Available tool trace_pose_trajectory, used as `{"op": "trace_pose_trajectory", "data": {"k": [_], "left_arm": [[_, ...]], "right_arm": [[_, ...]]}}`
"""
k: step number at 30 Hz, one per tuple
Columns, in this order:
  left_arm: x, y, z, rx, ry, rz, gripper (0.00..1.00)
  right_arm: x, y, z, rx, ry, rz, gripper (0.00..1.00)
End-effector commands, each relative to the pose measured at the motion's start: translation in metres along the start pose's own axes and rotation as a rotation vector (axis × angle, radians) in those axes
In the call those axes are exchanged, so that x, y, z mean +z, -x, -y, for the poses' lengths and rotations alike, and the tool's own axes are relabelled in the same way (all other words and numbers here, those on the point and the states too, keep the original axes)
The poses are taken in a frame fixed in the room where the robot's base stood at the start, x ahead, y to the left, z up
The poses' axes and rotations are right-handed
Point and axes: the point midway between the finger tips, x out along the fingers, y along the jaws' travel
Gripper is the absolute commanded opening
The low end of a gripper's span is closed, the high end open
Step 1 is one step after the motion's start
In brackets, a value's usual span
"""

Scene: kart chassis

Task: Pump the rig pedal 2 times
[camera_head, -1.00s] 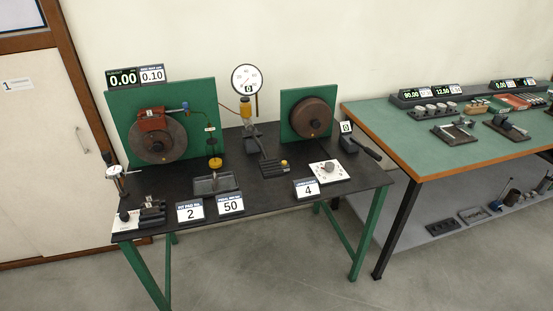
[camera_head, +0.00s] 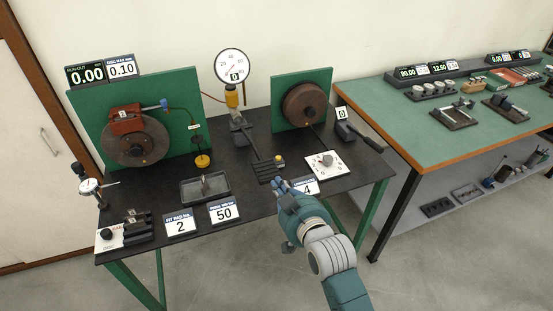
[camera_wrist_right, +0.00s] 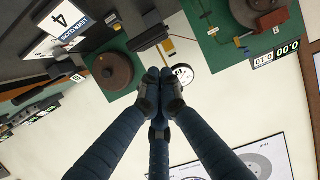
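The rig pedal (camera_head: 267,169) is a black ribbed pad on an arm below the yellow cylinder and round gauge (camera_head: 233,66), on the black table. The small sign on the gauge reads 0. In the wrist view the pedal seems to be the dark block (camera_wrist_right: 148,36) beyond the fingertips. My right gripper (camera_head: 279,184) is just in front of the pad at the table's front edge; I cannot tell whether it touches. Its fingers (camera_wrist_right: 163,72) are together, with nothing seen between them. My left gripper is out of view.
The black table (camera_head: 245,204) also carries a brake disc with red caliper (camera_head: 136,140), a drum (camera_head: 304,103), a white dial plate (camera_head: 324,165), a hand lever (camera_head: 356,134) and a tray (camera_head: 206,188). Number cards line its front edge. A green workbench (camera_head: 420,120) stands at the right.

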Motion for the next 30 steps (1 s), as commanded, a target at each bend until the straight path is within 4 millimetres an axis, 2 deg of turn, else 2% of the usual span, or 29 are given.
{"op": "trace_pose_trajectory", "data": {"k": [2,5,17,23,30], "left_arm": [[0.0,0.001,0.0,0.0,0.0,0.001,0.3],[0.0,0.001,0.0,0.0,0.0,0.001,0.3],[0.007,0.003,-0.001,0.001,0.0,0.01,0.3],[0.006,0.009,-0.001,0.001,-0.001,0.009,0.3],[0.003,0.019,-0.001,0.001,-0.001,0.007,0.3]], "right_arm": [[-0.02,0.005,0.001,-0.001,0.0,-0.03,0.0],[-0.03,0.008,0.001,-0.001,0.001,-0.046,0.0],[-0.032,0.005,0.001,-0.001,0.001,-0.047,0.0],[-0.035,-0.019,0.002,-0.002,0.0,-0.047,0.0],[-0.037,-0.065,0.001,-0.001,0.0,-0.047,0.0]]}}
